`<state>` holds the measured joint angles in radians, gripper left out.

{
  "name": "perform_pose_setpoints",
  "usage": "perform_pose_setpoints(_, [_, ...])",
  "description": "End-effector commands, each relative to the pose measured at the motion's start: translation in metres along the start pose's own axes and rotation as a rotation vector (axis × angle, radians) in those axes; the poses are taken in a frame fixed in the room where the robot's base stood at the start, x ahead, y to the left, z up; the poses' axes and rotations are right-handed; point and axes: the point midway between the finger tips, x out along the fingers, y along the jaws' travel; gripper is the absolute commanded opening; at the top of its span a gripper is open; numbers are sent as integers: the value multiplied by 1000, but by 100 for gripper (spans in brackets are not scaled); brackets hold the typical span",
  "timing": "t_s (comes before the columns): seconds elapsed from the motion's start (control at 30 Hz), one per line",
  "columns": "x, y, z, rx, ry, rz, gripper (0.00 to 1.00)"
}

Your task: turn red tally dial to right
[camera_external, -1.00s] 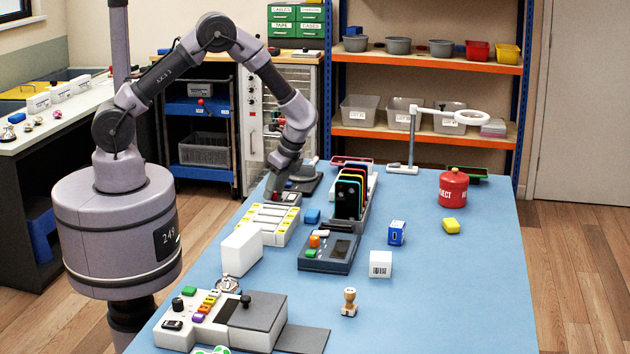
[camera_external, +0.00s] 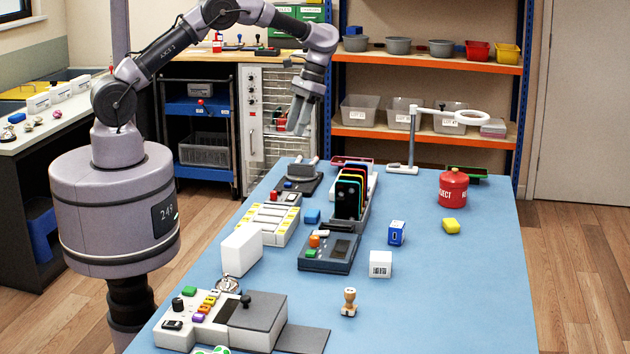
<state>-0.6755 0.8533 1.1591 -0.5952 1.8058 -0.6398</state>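A small red knob (camera_external: 274,196), which looks like the red tally dial, sits on a small pale unit (camera_external: 287,200) at the far left of the blue table. Its pointing direction is too small to tell. My gripper (camera_external: 297,128) hangs in the air above and beyond this unit, pointing down, clear of the table. Its two fingers look apart with nothing between them.
A pale rack with yellow-marked slots (camera_external: 266,223) stands just in front of the unit. A dark device (camera_external: 300,184) lies behind it. A phone rack (camera_external: 361,208) stands to the right.

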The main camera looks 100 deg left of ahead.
Motion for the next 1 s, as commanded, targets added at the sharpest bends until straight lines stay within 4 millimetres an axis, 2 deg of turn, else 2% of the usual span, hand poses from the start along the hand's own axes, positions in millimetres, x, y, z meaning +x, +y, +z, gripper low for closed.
perform_pose_setpoints(0.27, [-39,42,51,154,135,-57,38])
perform_pose_setpoints(0.5, [-63,71,108,308,265,-107,38])
perform_pose_setpoints(0.7, [-71,86,156,441,374,-145,38])
perform_pose_setpoints(0.8, [-71,90,173,490,413,-158,38])
perform_pose_setpoints(1.0, [-71,92,187,533,446,-170,38])
